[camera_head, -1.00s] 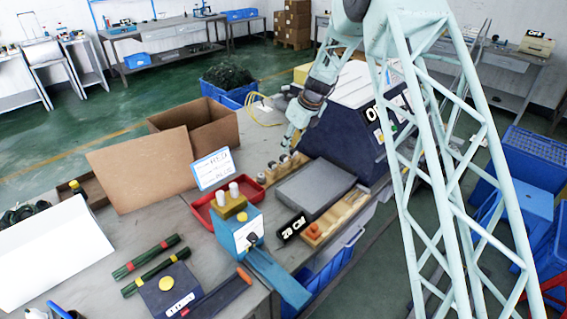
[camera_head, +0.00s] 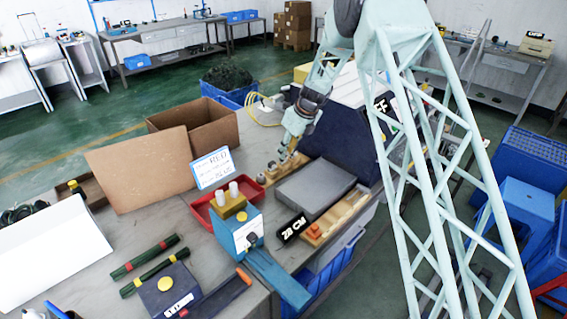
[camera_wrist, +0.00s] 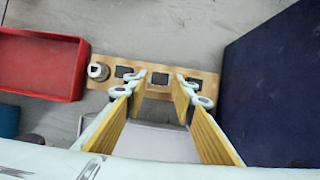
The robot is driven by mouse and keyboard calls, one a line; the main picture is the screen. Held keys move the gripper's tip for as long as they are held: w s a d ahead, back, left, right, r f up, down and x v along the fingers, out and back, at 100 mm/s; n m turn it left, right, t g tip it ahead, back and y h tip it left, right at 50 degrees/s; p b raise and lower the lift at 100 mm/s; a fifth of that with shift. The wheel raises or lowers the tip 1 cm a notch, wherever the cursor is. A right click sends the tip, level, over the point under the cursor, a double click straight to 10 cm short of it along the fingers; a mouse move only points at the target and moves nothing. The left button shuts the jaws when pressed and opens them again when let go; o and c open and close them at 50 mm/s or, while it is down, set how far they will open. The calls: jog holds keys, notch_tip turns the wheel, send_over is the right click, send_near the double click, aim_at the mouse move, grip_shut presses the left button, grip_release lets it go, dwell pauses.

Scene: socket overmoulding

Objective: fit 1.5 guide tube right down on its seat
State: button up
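My gripper (camera_wrist: 161,92) is open in the wrist view, its yellow-lined fingers apart with nothing visible between them. Its tips are over a wooden rack (camera_wrist: 156,93). In the head view my gripper (camera_head: 288,157) is low at the same rack (camera_head: 267,182). The rack has several dark square spots, holes or plates, I cannot tell which. A pale round piece with a square centre (camera_wrist: 98,71) stands at its left end. I cannot make out which piece is the 1.5 guide tube or its seat. Two white cylinders stand on a yellow block (camera_head: 229,207) atop a blue fixture (camera_head: 236,232).
A red tray (camera_wrist: 38,65) lies left of the rack, a dark blue machine housing (camera_wrist: 275,85) rises close on the right. A grey slab (camera_head: 315,188) and a wooden strip with an orange part (camera_head: 313,231) lie in front.

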jog(key=shift+x, duration=1.55)
jog(key=c, duration=0.6)
jog(key=shift+r, duration=0.15)
notch_tip(320, 180, up, 10)
jog(key=p, duration=0.1)
jog(key=shift+p, duration=0.35)
